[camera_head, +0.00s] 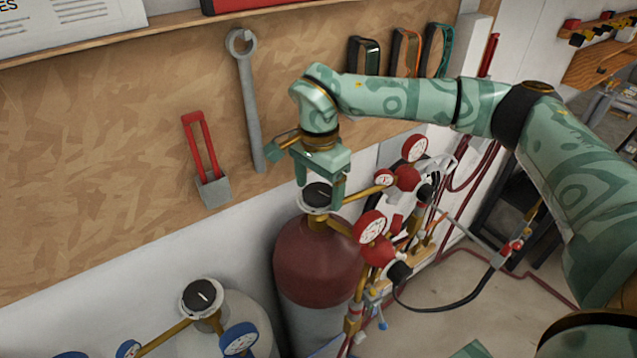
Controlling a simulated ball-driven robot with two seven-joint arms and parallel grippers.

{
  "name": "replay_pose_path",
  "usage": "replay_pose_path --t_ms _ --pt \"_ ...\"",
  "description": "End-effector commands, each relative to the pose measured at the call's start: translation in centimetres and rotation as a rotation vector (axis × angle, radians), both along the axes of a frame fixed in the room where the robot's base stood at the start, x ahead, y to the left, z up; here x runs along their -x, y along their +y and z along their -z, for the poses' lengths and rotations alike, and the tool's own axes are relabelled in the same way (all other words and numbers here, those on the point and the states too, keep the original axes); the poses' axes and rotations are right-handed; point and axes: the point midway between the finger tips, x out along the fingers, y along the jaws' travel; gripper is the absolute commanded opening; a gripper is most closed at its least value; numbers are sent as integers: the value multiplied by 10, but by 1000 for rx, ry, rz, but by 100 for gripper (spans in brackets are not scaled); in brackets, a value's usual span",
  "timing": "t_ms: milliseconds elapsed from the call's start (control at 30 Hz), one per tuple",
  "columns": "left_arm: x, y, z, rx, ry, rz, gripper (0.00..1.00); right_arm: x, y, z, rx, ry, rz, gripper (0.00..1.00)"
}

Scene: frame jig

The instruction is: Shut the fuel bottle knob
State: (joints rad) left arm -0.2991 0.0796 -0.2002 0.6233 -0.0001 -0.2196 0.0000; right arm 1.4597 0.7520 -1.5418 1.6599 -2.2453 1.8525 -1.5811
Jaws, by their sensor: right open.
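The fuel bottle (302,265) is a dark red-topped cylinder standing near the middle of the camera_head view. Its black round knob (316,196), with a pale line across the top, sits on a brass valve at the bottle's neck. My right gripper (320,190) reaches in from the right and points down over the knob. It is open, with one finger to the left of the knob and one to the right. I cannot tell whether the fingers touch it. My left gripper is not in view.
Red gauges (369,227) and hoses crowd the right side of the fuel bottle. A pale bottle with another black knob (202,297) and blue gauges (239,339) stands at the lower left. A chipboard wall (90,170) holding a wrench (246,100) is behind.

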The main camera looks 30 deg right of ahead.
Motion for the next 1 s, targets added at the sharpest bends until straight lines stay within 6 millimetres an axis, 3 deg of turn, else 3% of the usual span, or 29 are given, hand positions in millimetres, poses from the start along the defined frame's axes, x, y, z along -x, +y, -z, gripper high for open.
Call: replay_pose_path --t_ms 200,367,400,733,1000 --pt "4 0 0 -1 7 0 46 0 0 0 0 -1 0 77" --pt "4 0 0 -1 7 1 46 0 0 0 0 0 0 36" --pt "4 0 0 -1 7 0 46 0 0 0 0 0 0 33" --pt "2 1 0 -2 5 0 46 0 0 0 0 0 36 33" --pt "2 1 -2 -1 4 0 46 0 0 -1 1 0 192 33"
